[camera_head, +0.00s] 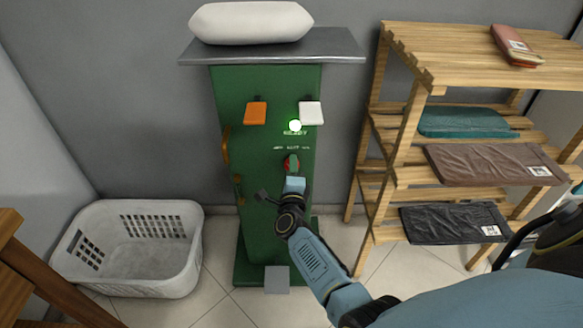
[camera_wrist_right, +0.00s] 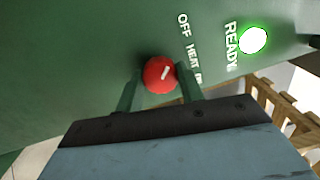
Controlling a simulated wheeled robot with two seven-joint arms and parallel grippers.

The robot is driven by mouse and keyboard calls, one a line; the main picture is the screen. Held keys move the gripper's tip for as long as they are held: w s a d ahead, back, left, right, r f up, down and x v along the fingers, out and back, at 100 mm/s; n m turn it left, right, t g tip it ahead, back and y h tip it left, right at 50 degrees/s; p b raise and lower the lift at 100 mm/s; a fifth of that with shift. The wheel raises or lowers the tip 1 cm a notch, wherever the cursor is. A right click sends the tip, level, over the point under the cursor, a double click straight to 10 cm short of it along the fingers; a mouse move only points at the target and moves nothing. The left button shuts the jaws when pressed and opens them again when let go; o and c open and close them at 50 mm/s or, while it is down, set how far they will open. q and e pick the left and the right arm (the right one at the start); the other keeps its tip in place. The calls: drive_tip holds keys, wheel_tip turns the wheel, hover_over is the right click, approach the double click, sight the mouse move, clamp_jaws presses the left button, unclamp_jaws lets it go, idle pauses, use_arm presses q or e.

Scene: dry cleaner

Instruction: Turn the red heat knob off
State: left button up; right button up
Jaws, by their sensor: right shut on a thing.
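The red heat knob (camera_wrist_right: 160,74) is on the green front of the press cabinet (camera_head: 262,90). A white mark on its face runs slantwise in the right wrist view. The lettering "OFF" and "HEAT" shows beside it, and the last word is partly cut by my finger. My right gripper (camera_wrist_right: 160,82) is shut on the red knob, with one finger on each side. In the head view the right gripper (camera_head: 292,172) reaches up to the cabinet and hides much of the knob. My left gripper is not in view.
A lit white-green lamp (camera_head: 295,126) marked "READY" sits above the knob. Orange (camera_head: 256,113) and white (camera_head: 311,113) paddles flank it higher up. A laundry basket (camera_head: 135,245) stands left. A wooden rack (camera_head: 400,130) with folded garments stands close on the right.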

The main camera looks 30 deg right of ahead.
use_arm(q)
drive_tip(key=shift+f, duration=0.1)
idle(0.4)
use_arm(e)
drive_tip(key=o, duration=1)
drive_tip(key=shift+s, duration=0.1)
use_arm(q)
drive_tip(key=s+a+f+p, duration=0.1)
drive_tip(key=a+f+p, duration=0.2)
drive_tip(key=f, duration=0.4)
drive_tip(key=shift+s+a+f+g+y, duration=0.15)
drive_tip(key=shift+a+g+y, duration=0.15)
use_arm(e)
drive_tip(key=v, duration=1.3)
drive_tip(key=shift+s, duration=0.15)
